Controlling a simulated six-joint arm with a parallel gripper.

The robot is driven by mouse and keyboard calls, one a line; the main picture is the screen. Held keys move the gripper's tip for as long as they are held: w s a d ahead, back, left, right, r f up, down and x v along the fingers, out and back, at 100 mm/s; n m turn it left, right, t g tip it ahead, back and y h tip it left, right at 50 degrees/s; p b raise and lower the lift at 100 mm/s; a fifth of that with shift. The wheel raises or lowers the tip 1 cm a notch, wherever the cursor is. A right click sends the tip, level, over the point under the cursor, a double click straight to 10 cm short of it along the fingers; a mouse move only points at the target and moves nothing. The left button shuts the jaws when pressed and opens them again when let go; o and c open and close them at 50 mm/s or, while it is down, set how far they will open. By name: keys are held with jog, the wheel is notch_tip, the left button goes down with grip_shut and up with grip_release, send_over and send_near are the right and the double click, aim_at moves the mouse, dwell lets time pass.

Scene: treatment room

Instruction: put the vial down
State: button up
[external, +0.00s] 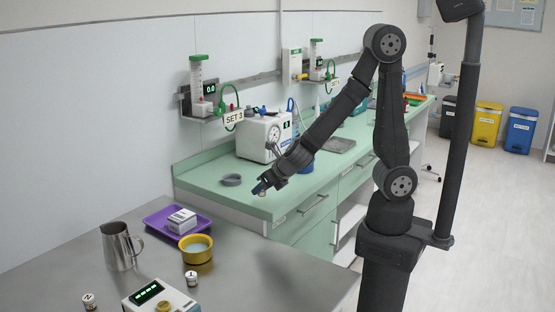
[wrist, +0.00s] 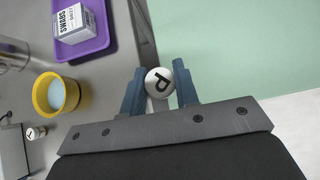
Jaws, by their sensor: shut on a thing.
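My gripper (external: 262,187) is shut on a vial. In the wrist view the vial's round white cap (wrist: 160,82) shows between the two blue fingers, with a dark letter that looks like a P. The vial's body is mostly hidden below the cap. In the external view the gripper hangs near the front corner of the green counter (external: 213,184), close to the steel table (external: 250,262). I cannot tell its exact height. Two other vials, one marked 1 (external: 191,279) and one at the front left (external: 89,301), stand on the steel table.
The steel table carries a purple tray (external: 158,224) with a swabs box (external: 181,220), a yellow bowl (external: 196,248), a metal jug (external: 119,246) and a device with a green display (external: 150,297).

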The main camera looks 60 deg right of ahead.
aim_at(261, 195)
jog(key=w+d, duration=0.3)
jog(key=w, duration=0.1)
jog(key=w+d+m+h, duration=0.1)
jog(key=w+d, duration=0.2)
jog(key=w+d+m, duration=0.1)
jog(key=w+d, duration=0.2)
jog(key=w, duration=0.1)
jog(key=shift+w+r, duration=0.15)
jog(key=shift+w, duration=0.2)
jog(key=shift+m+h, duration=0.6)
jog(key=shift+h, duration=0.1)
jog(key=w+d, duration=0.2)
jog(key=d, duration=0.1)
jog(key=w+d, duration=0.2)
jog(key=d, duration=0.2)
jog(key=w+d, duration=0.3)
jog(key=shift+d+r, duration=0.2)
jog(key=shift+a, duration=0.1)
